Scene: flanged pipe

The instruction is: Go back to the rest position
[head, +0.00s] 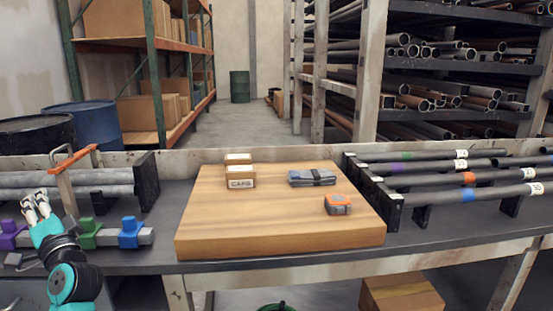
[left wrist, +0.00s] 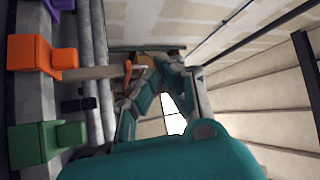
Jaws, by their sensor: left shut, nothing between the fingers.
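My left gripper (head: 36,203) is at the left end of the bench, with its pale fingers raised above the row of coloured blocks. It is shut with nothing in it. The left wrist view also shows its teal and dark fingers. A purple block (head: 9,234), a green block (head: 88,234) and a blue block (head: 130,232) stand on a grey bar beside it. An orange block shows in the left wrist view (left wrist: 35,54); in the head view my arm hides that spot. My right gripper is not in view.
Grey pipes (head: 95,180) and an orange-topped post (head: 66,185) stand close to my left gripper. Marked pipes (head: 450,195) lie on a rack at right.

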